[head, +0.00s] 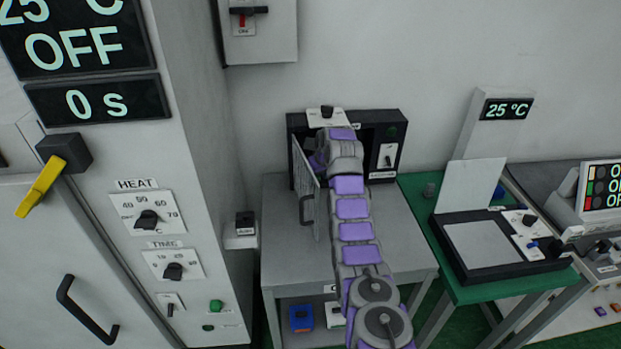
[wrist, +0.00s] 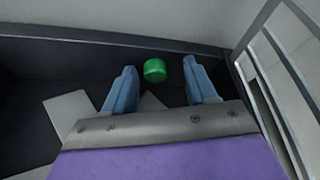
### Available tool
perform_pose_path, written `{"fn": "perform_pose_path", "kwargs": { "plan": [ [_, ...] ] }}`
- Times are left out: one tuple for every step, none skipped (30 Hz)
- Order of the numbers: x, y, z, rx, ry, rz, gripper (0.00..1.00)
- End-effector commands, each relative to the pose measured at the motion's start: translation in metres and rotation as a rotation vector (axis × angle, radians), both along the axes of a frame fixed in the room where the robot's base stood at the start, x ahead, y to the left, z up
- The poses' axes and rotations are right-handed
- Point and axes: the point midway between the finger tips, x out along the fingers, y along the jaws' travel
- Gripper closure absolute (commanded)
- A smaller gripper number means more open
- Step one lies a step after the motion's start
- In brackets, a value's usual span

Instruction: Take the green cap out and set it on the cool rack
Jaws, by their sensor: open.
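The green cap (wrist: 155,70) shows in the wrist view, lying on the dark floor inside a box-like chamber, near its back edge. My gripper (wrist: 165,80) is open, its two blue fingers apart. The cap appears in the gap between the fingertips, somewhat beyond them; I cannot tell whether it touches either finger. In the head view my arm reaches into the black-framed box (head: 397,125) on the grey table, and hides the cap and my fingers. The box's door (head: 305,190) stands open on the left. I cannot make out a cool rack.
A green table (head: 425,195) with a flat device (head: 485,245) stands right of the grey table (head: 285,240). A large cabinet (head: 195,120) with a yellow lever (head: 42,187) fills the left.

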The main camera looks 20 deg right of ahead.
Motion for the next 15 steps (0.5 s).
{"fn": "perform_pose_path", "kwargs": {
  "plan": [
    [-0.0001, -0.0008, -0.0024, 0.003, 0.0, 0.001, 0.43],
    [-0.0002, -0.0011, -0.0022, 0.003, 0.0, 0.001, 0.43],
    [-0.0001, -0.0012, -0.0017, 0.004, 0.0, 0.002, 0.43],
    [-0.0001, -0.0016, -0.0019, 0.004, 0.0, 0.002, 0.43],
    [-0.0001, -0.0022, -0.002, 0.005, 0.001, 0.001, 0.43],
    [-0.0002, -0.0028, -0.0021, 0.006, 0.001, 0.001, 0.42],
    [-0.0002, -0.0031, -0.0023, 0.006, 0.001, 0.001, 0.45],
    [-0.0003, -0.0032, -0.0023, 0.005, 0.001, 0.001, 0.48],
    [-0.0004, -0.0031, -0.0022, 0.005, 0.002, 0.0, 0.52],
    [-0.0004, -0.0027, -0.0021, 0.004, 0.001, 0.0, 0.54],
    [-0.0005, -0.0023, -0.002, 0.003, 0.001, -0.001, 0.57],
    [-0.0006, -0.0019, -0.0019, 0.003, 0.002, -0.001, 0.61],
    [-0.0007, -0.0019, -0.0019, 0.002, 0.002, -0.001, 0.64],
    [-0.0008, -0.0018, -0.002, 0.002, 0.002, -0.001, 0.67],
    [-0.0009, -0.0011, -0.002, 0.002, 0.003, -0.001, 0.71]
  ]
}}
